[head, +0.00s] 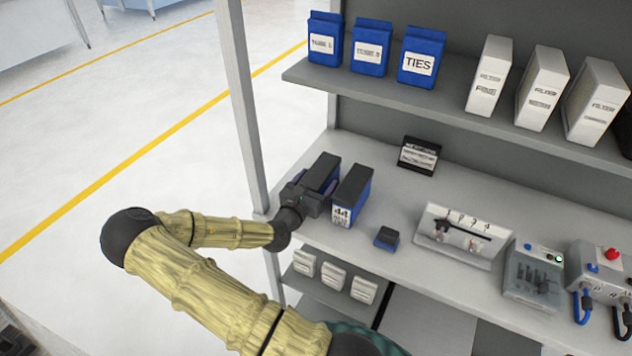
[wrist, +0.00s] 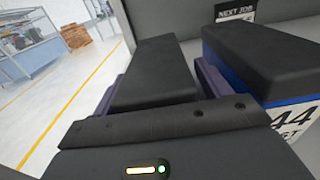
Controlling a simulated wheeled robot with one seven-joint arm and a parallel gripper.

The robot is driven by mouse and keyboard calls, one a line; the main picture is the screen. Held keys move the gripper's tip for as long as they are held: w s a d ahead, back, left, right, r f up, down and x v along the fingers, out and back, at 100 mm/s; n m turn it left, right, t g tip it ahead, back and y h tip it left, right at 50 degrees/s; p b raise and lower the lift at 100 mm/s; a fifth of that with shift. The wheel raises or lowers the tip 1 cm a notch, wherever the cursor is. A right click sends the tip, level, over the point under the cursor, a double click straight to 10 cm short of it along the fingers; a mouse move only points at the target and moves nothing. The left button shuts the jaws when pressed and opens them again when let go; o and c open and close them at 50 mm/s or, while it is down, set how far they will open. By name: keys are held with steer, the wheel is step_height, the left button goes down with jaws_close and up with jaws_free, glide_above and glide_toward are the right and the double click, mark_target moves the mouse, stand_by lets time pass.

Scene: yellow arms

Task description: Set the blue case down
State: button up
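The blue case (head: 323,170) has a black top and is at the left end of the bench's work surface, beside the post. My gripper (head: 314,188) is around its near end, with the dark fingers closed against its two sides. In the wrist view the case's black top (wrist: 155,70) lies between the two purple-blue fingers. The case looks upright. Its underside is hidden, so I cannot tell whether it touches the bench. A second blue case marked 44 (head: 352,196) stands just to its right, with a narrow gap between them.
The grey bench (head: 400,195) also bears a black sign (head: 420,155), a small dark blue block (head: 386,238), a white numbered tray (head: 463,233) and control boxes (head: 535,275). A shelf above holds blue packs and white filter boxes. A grey post (head: 240,110) stands close at the left.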

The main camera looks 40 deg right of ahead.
steer(key=shift+a+r, duration=0.1)
steer(key=b+v, duration=0.2)
steer(key=v, duration=1)
stand_by(0.6)
